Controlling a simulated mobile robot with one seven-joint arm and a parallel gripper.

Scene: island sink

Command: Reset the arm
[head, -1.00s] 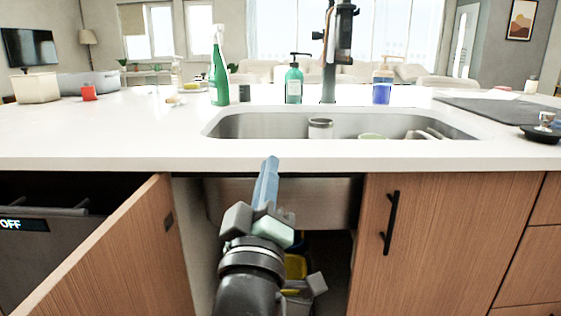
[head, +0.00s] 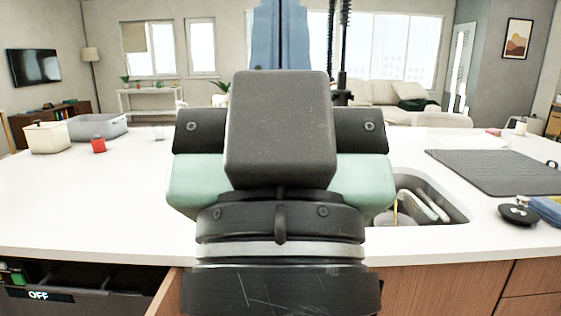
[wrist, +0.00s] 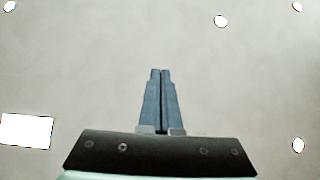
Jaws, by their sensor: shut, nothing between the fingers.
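My gripper (wrist: 161,72) shows in the wrist view with its two blue-grey fingers pressed together and nothing between them. The wrist view faces a plain pale surface, likely the ceiling, with several small lights. In the head view my gripper's fingers (head: 280,30) point upward at the top middle.
The white counter (head: 90,205) is clear at the left.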

